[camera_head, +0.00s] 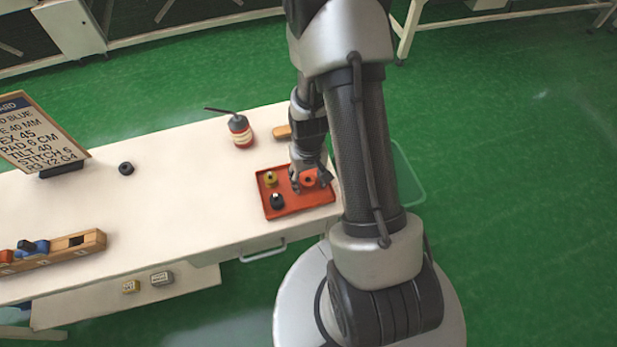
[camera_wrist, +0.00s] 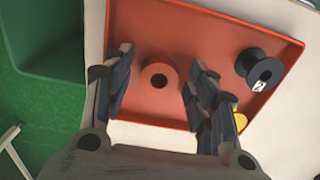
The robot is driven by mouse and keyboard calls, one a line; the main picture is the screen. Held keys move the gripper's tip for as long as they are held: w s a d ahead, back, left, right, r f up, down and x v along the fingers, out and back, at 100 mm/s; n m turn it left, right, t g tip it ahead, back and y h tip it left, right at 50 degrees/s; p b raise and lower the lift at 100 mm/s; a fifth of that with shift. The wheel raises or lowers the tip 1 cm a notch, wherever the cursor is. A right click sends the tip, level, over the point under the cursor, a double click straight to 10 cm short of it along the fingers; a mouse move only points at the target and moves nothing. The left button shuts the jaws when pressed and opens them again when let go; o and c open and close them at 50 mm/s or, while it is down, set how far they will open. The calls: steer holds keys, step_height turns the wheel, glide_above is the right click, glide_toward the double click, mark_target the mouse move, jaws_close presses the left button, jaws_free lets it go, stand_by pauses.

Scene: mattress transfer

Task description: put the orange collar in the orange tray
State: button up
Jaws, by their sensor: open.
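The orange collar (camera_head: 308,178) sits inside the orange tray (camera_head: 312,199), toward the tray's right side in the head view. In the wrist view the collar (camera_wrist: 159,82) is a short round piece with a dark center hole, on the floor of the tray (camera_wrist: 205,22). My gripper (camera_head: 309,183) is over the tray at the collar. In the wrist view my gripper (camera_wrist: 156,86) is open, with one finger on each side of the collar and a visible gap to both. The head view partly hides the collar behind the fingers.
The tray also holds a black spool (camera_head: 277,201) and a yellow piece (camera_head: 270,179). A dark ring (camera_head: 126,168), sign (camera_head: 40,135) and wooden rack (camera_head: 88,243) are left. The table's middle is clear.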

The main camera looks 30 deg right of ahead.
steer(key=s+a+r+n+t+p, duration=0.1)
steer(key=a+r+p, duration=0.15)
steer(key=r, duration=1.15)
steer(key=s+a+r+t+p, duration=0.1)
steer(key=a+r+p, duration=0.15)
steer(key=r, duration=1.15)
steer(key=s+a+r+n+t, duration=0.2)
steer(key=s+a+r, duration=0.4)
steer(key=s+r, duration=0.5)
steer(key=shift+a+t, duration=0.15)
steer(key=shift+t, duration=0.15)
